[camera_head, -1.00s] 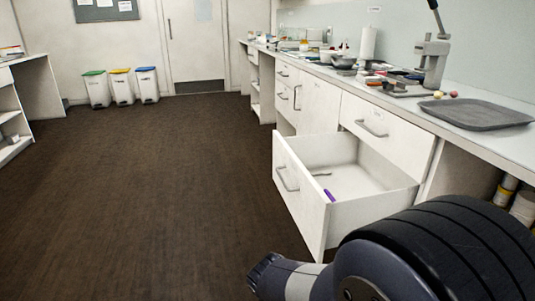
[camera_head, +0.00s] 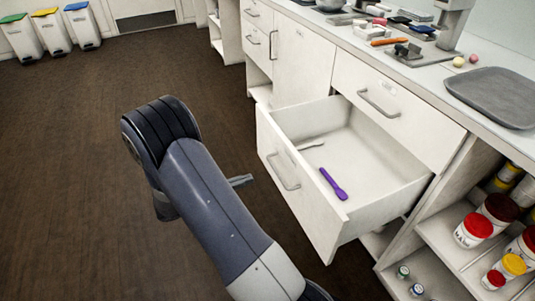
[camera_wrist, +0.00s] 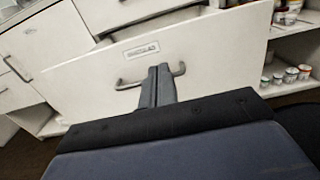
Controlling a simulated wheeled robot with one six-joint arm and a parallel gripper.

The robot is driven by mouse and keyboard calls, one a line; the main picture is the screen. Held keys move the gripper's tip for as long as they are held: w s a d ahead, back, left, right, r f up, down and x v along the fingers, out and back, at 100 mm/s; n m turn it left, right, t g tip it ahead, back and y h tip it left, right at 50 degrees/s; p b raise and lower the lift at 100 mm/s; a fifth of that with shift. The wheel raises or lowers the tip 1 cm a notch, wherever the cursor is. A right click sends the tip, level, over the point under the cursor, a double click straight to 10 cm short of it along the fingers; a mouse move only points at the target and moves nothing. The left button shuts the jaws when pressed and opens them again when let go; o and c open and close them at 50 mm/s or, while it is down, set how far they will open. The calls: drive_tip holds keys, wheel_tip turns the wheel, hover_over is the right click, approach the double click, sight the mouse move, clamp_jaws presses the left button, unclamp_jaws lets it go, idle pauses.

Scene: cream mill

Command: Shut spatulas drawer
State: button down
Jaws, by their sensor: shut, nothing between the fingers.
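The open drawer (camera_head: 318,218) is white with a grey bar handle and juts out from the counter unit in the head view. Inside it lie a purple spatula (camera_head: 333,184) and a small grey utensil (camera_head: 311,146). In the wrist view the drawer front (camera_wrist: 215,45) faces me, with a label above its handle (camera_wrist: 130,84); the label is too small to read. My gripper (camera_wrist: 160,72) is shut and empty, its fingertips in front of the handle. I cannot tell whether they touch it. In the head view only a gripper tip (camera_head: 240,180) shows beside the drawer front.
A closed drawer (camera_head: 385,100) sits above the open one. The counter holds a grey tray (camera_head: 495,95) and tools. Open shelves with jars (camera_head: 475,228) stand at the right. Bins (camera_head: 50,32) stand far left. The dark floor (camera_head: 70,200) at the left is clear.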

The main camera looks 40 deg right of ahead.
sight(298, 163)
drive_tip(key=b+x, duration=0.2)
drive_tip(key=x, duration=1.1)
drive_tip(key=shift+s+d, duration=0.2)
drive_tip(key=shift+d, duration=0.25)
drive_tip(key=shift+s+d, duration=0.1)
drive_tip(key=b+x, duration=0.2)
drive_tip(key=x, duration=3.2)
drive_tip(key=shift+s+b, duration=0.2)
drive_tip(key=shift+b, duration=0.1)
drive_tip(key=shift+r, duration=0.15)
